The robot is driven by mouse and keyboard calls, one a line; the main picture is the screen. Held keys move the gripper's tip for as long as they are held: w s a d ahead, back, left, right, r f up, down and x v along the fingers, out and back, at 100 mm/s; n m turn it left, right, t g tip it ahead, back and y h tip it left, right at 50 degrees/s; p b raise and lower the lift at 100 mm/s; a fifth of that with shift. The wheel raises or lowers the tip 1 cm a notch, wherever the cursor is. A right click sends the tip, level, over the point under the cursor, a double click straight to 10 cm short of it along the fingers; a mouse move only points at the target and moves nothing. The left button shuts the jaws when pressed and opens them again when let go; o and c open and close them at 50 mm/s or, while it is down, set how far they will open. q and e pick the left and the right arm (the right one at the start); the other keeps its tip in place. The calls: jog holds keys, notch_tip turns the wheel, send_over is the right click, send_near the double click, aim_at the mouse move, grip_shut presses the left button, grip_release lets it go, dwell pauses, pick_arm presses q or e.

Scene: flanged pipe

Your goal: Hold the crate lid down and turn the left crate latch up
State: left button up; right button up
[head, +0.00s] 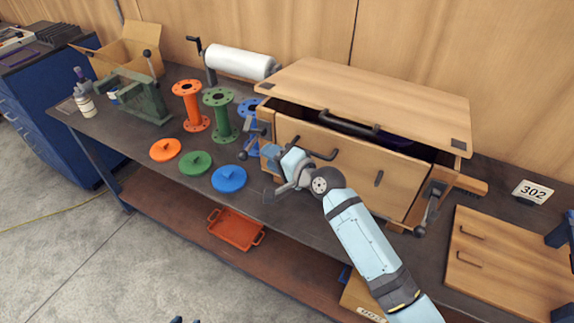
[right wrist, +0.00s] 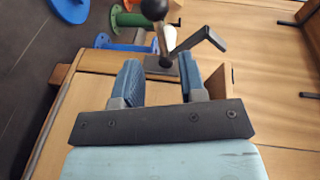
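The wooden crate (head: 340,165) stands on the bench. Its lid (head: 365,95) sits raised at the front, with a dark gap under its front edge. The left latch, with a black ball knob (right wrist: 154,10) and metal lever, is at the crate's left front corner. The right latch (head: 430,208) hangs down at the right corner. My right gripper (head: 268,158) is at the left front corner, partly covering the left latch. In the right wrist view its blue fingers (right wrist: 158,82) are apart and empty, with the latch just beyond them. Two small dark tips at the head view's bottom edge may be my left gripper (head: 187,320).
Orange (head: 192,105), green (head: 219,114) and blue flanged pipes stand left of the crate, with orange, green and blue discs (head: 229,178) before them. A wooden board (head: 510,265) with handles lies at the right. A brush (head: 465,183) lies beside the crate.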

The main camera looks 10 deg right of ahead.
jog(key=shift+v, duration=2.7)
jog(key=shift+f, duration=0.1)
